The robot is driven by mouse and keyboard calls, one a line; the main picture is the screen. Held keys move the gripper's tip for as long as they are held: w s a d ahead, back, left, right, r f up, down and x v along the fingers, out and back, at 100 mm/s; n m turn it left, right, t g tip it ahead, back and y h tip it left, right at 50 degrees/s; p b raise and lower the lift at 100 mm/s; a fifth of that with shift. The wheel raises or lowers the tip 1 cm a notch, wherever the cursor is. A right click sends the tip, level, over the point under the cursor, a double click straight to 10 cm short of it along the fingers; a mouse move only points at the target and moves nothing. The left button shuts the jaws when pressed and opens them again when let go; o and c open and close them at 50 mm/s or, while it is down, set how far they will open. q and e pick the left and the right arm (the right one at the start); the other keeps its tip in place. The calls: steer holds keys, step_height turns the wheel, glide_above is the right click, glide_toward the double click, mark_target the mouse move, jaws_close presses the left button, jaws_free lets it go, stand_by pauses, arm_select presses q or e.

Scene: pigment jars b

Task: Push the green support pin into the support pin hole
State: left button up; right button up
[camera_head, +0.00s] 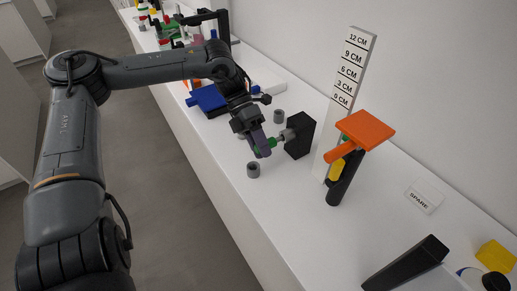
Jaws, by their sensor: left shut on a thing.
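My left gripper (265,149) reaches down over the white bench with its purple fingers shut on the green support pin (272,142). Only a small part of the pin shows; the fingers hide the rest. The pin is beside a grey round piece (287,134) on the left face of a black block (302,138). The support pin hole cannot be made out, and I cannot tell whether the pin is inside it or just touching the grey piece. My right gripper is not in view.
Small grey cylinders stand close by, one in front (253,170) and one behind (278,116). An orange platform (366,130) on a black post and a white centimetre scale (352,62) stand to the right. A blue item (208,98) lies behind the gripper. The bench front is clear.

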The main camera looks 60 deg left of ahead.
arm_select(q)
steer(key=shift+w, duration=0.2)
steer(key=o, duration=1.1)
steer(key=p+v, duration=0.3)
steer(key=v, duration=0.8)
steer(key=shift+s+d, duration=0.1)
